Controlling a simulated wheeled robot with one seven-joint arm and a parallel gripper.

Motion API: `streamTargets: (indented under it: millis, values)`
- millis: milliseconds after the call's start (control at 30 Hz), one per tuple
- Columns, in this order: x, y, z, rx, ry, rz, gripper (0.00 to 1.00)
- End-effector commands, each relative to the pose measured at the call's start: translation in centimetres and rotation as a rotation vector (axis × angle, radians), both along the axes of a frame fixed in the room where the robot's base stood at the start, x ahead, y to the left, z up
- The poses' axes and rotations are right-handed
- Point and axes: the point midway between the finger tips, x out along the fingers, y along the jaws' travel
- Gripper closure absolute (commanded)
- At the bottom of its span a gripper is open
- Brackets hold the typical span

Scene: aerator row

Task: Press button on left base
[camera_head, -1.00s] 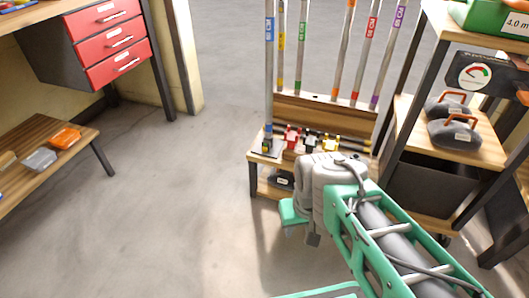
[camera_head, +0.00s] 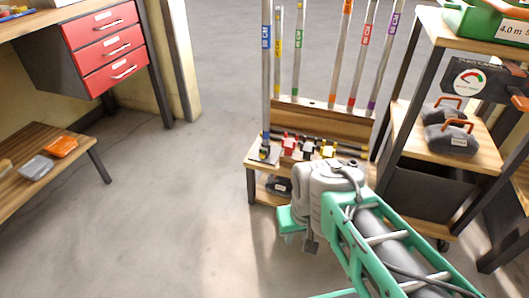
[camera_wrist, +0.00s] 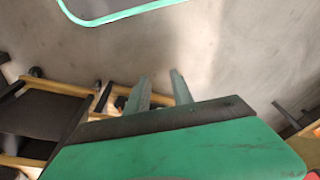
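The left base (camera_head: 263,153) is a small light plate on the wooden stand, at the foot of the pole with the blue label (camera_head: 265,70). A small dark and yellowish part sits on it. I cannot make out its button. My gripper (camera_wrist: 160,80) shows in the wrist view with two grey fingers apart and nothing between them. In the head view its green body (camera_head: 290,220) is in front of the stand, right of and nearer than the left base, not touching it. Its fingertips are hidden there.
The stand (camera_head: 320,120) holds several labelled poles, with red, black and yellow parts along its shelf. A shelf unit (camera_head: 480,145) with grey weights is close on the right. A workbench with red drawers (camera_head: 105,45) is at the left. The floor (camera_head: 165,200) between is clear.

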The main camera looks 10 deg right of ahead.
Motion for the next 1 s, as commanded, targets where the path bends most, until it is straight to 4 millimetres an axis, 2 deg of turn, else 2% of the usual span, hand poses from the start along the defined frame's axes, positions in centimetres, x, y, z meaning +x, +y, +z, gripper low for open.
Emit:
streamTargets:
  millis: [33,333,1000]
  values:
    - [0.0,0.0,-0.07,0.0,0.0,0.0,0.77]
    - [0.0,0.0,-0.06,0.0,0.0,0.0,1.0]
    - [0.0,0.0,-0.05,0.0,0.0,0.0,1.0]
